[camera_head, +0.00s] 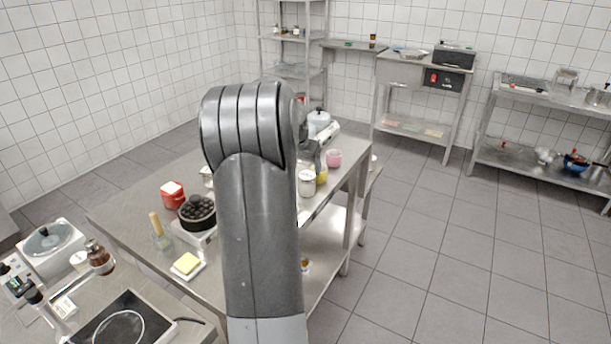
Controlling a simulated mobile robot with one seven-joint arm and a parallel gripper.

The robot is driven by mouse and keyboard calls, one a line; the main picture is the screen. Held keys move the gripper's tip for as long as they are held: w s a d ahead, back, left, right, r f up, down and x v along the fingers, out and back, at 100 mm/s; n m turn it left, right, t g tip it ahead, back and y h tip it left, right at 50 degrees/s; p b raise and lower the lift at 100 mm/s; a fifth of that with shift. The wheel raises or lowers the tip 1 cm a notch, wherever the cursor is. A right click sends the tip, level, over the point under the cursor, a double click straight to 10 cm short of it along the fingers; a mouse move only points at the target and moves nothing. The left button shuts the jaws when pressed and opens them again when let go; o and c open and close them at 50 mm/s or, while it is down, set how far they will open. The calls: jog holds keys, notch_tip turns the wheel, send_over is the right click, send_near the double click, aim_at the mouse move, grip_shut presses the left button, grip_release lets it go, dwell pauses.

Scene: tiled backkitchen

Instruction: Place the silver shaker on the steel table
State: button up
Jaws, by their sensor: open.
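A steel table (128,207) stands in the middle, with several kitchen items on it. A small pale silver container (307,185), which looks like the silver shaker, stands upright near its right edge, close beside my arm. My gripper (317,163) shows only in part behind my forearm, just above and beside that container and a yellow item. It is open. I cannot tell whether its fingers touch anything. My arm hides the middle of the table.
A red pot (172,196), a black bowl of dark balls (197,212) and a butter dish (187,265) are on the table's left. A pink cup (334,158) stands at the right. A hob (125,322) is at front left. The floor at right is clear.

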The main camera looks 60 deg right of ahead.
jog(key=w+a+r+n+t+y, duration=0.15)
jog(key=a+r, duration=0.25)
jog(key=a, duration=0.7)
jog(key=w+a+r+n+t, duration=0.1)
jog(key=w+a+r+n, duration=0.25)
jog(key=a, duration=0.75)
jog(key=w+a+r+n+t+y, duration=0.15)
jog(key=a+r, duration=0.25)
jog(key=a, duration=0.7)
jog(key=s+a+f+n, duration=0.1)
jog(key=s+a+n, duration=0.4)
jog(key=a, duration=0.7)
jog(key=s+a+f+n+y, duration=0.1)
jog(key=s+a+n, duration=0.3)
jog(key=s+a, duration=0.4)
jog(key=a, duration=0.4)
jog(key=shift+s+a+f+n+t+y, duration=0.2)
jog(key=shift+s+a+n+t+y, duration=0.1)
jog(key=shift+n+t, duration=0.1)
